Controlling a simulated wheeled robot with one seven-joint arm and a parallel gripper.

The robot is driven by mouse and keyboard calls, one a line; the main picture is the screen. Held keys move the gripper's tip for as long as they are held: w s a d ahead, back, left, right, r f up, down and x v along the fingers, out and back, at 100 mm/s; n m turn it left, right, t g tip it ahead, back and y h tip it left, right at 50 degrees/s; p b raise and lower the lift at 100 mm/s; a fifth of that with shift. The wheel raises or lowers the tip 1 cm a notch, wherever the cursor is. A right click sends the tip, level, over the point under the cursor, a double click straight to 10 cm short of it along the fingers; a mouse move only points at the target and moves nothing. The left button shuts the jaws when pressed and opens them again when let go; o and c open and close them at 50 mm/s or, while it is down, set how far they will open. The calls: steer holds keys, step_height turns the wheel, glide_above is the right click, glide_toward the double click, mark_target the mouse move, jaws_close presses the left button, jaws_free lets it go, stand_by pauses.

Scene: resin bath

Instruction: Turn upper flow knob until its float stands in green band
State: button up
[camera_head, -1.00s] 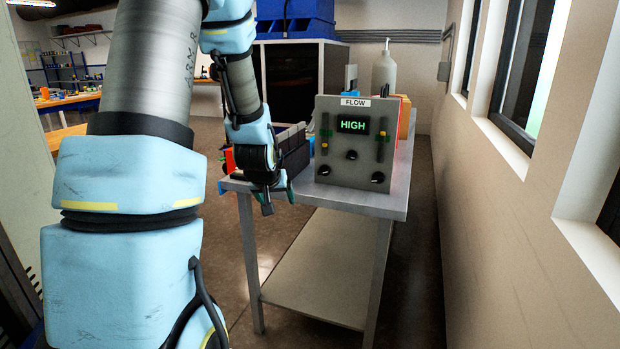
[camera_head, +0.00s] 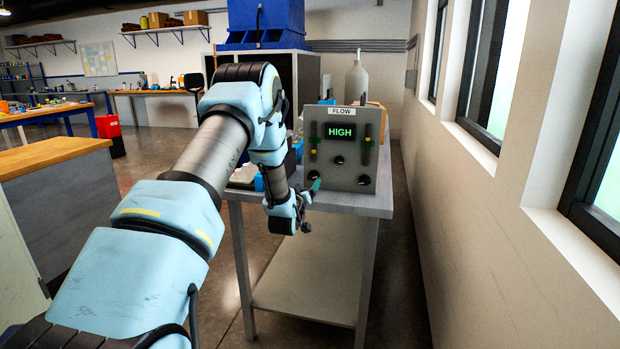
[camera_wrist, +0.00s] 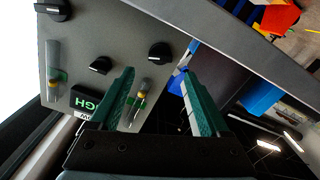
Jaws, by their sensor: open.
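The grey flow panel (camera_head: 352,186) stands upright on the table; its display (camera_head: 341,132) reads HIGH. The upper knob (camera_head: 339,160) sits mid-panel, between and above the left knob (camera_head: 313,176) and right knob (camera_head: 364,180). In the wrist view the panel is upside down, with the upper knob (camera_wrist: 100,64) left of my fingers. One float (camera_wrist: 52,93) is on the display side of its green band (camera_wrist: 57,75); the other float (camera_wrist: 146,82) is on the knob side of its band. My gripper (camera_wrist: 158,73) is open and empty near the panel's lower left, apart from the knobs.
The metal table (camera_head: 345,204) has its front edge just below the panel. A pale bottle (camera_head: 356,82) stands behind the panel. A wall with windows (camera_head: 480,200) runs along the right.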

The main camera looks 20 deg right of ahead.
mark_target(312, 177)
steer(key=shift+p+x, duration=0.65)
steer(key=shift+x, duration=2.5)
steer(key=shift+c, duration=0.3)
jaws_close()
